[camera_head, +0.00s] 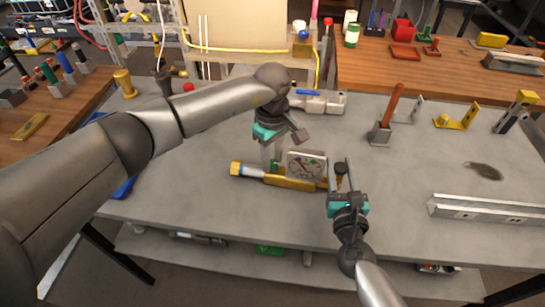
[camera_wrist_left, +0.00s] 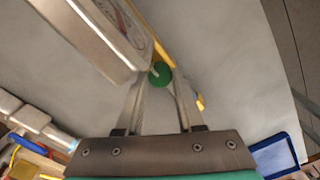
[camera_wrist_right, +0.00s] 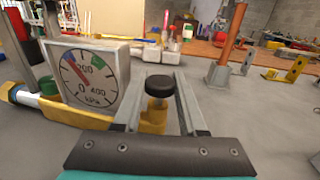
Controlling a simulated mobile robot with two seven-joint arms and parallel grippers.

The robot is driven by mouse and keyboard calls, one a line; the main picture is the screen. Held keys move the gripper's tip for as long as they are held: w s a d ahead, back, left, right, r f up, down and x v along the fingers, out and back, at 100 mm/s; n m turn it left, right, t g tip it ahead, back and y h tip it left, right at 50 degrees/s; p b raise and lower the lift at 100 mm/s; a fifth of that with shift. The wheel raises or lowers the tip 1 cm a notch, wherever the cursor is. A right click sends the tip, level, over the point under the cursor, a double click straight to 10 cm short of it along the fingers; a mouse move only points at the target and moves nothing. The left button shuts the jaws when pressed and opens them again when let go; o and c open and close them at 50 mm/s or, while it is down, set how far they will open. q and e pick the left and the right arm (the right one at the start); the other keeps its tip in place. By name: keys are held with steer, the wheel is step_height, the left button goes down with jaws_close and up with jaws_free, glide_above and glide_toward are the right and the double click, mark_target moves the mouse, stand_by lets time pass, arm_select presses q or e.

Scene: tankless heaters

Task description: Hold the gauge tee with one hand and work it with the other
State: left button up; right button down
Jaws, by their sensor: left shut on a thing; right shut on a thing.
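The gauge tee (camera_head: 293,182) lies on the grey table as a brass body with a square dial gauge (camera_head: 305,166) standing on it. The dial, marked 0, 200 and 400 kPa, faces the right wrist view (camera_wrist_right: 88,78). The exact finger contact is partly hidden.
A holder with a brown rod (camera_head: 387,118) stands right of centre, with yellow brackets (camera_head: 458,117) beyond it. A metal rail (camera_head: 487,213) lies at the right front. A grey fixture (camera_head: 318,103) is behind my left gripper. The table's front middle is clear.

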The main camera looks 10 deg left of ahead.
arm_select(q)
jaws_close()
steer(key=shift+n, duration=0.3)
steer(key=n, duration=1.1)
steer(key=shift+n, duration=0.4)
steer(key=n, duration=0.4)
steer(key=shift+n, duration=0.4)
steer(key=shift+r, duration=0.1)
steer(key=o, duration=0.7)
jaws_free()
steer(key=shift+c, duration=0.2)
